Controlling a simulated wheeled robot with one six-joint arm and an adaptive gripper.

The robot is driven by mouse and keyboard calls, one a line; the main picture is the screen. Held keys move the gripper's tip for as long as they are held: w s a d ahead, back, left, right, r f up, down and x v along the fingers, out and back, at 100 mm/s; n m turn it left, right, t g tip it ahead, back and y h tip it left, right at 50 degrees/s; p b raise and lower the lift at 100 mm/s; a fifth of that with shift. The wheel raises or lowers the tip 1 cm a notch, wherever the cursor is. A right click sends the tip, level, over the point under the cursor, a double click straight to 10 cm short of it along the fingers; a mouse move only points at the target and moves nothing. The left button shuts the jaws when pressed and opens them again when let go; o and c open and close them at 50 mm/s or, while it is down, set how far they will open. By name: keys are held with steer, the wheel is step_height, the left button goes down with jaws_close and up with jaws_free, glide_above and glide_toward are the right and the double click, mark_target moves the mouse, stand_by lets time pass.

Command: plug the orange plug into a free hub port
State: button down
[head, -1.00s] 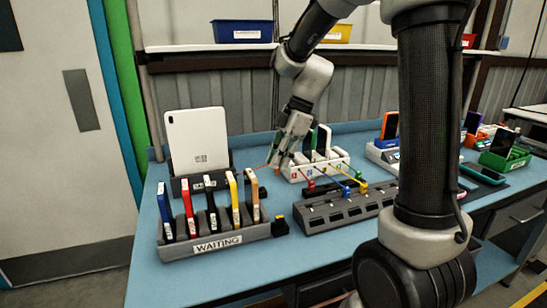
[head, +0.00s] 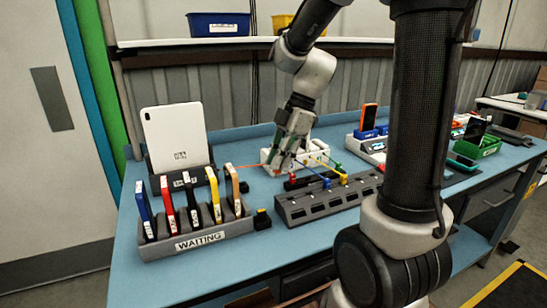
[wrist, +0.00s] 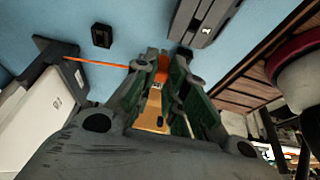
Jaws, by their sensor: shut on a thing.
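The orange plug (wrist: 162,68) is between the green-padded fingers of my gripper (wrist: 163,82) in the wrist view. Its thin orange cable runs left toward the tablet stand. In the head view my gripper (head: 282,168) points down, in front of the white rack and behind the left part of the grey hub (head: 330,204); the plug itself is hidden there. The hub has a row of dark ports along its front. A blue plug (head: 327,183) and a yellow plug (head: 344,178) sit at its back edge. The hub's edge (wrist: 205,18) also shows in the wrist view.
The grey WAITING rack (head: 205,240) holds several coloured phones at the left. A small black block (head: 262,219) sits beside it. A white tablet (head: 176,137) stands behind. The white rack (head: 318,153) is close to my gripper. Blue table is clear in front of the hub.

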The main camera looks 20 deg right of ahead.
steer(key=shift+s+d, duration=0.5)
steer(key=shift+s, duration=0.4)
steer(key=shift+s+d, duration=0.5)
steer(key=shift+s, duration=0.35)
steer(key=shift+f, duration=2.5)
steer(key=shift+f, duration=0.7)
steer(key=c, duration=1)
jaws_free()
steer(key=shift+o, duration=0.2)
step_height(320, 180, up, 7)
